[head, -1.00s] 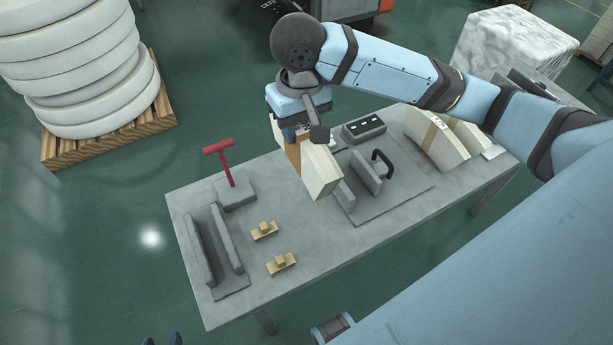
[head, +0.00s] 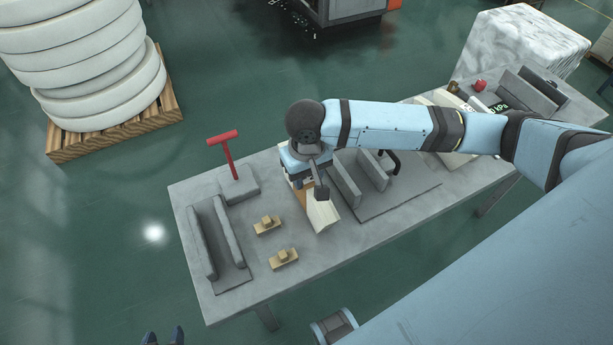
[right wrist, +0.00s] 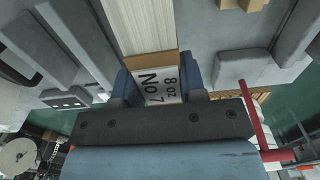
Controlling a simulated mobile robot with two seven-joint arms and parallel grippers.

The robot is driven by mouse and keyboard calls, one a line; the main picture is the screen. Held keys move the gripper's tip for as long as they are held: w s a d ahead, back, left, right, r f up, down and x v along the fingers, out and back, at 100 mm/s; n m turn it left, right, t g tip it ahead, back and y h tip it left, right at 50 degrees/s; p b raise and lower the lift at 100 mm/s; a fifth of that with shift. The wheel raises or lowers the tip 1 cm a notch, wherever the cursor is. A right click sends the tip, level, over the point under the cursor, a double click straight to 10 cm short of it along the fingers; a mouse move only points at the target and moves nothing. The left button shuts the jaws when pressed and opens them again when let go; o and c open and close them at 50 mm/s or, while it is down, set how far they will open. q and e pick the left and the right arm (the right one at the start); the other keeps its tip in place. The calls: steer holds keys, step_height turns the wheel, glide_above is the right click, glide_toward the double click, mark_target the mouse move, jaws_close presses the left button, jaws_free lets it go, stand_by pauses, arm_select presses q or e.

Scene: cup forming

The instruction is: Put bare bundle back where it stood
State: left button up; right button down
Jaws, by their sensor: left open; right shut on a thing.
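My right gripper (head: 308,185) is shut on a cream block-like bundle (head: 321,214) with a brown band. The bundle is low over the middle of the grey table, between the small wooden blocks and the grey upright plates; I cannot tell whether it touches the tabletop. In the right wrist view the bundle (right wrist: 146,25) runs up from between the blue fingers (right wrist: 160,82), with a white label reading "No 7" and "8 oz" between them. My left gripper (head: 163,338) shows only its two dark fingertips, apart and empty, off the table at the bottom edge.
The grey table (head: 240,300) holds a grey channel (head: 216,245), a red T-handle on a block (head: 230,160), two wooden blocks (head: 268,225) and upright plates (head: 358,180). My right arm partly covers cream bundles (head: 437,98) at the right. Bare tabletop lies near the front edge.

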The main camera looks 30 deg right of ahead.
steer(key=shift+f, duration=0.4)
steer(key=c, duration=0.7)
jaws_free()
steer(key=shift+f, duration=0.15)
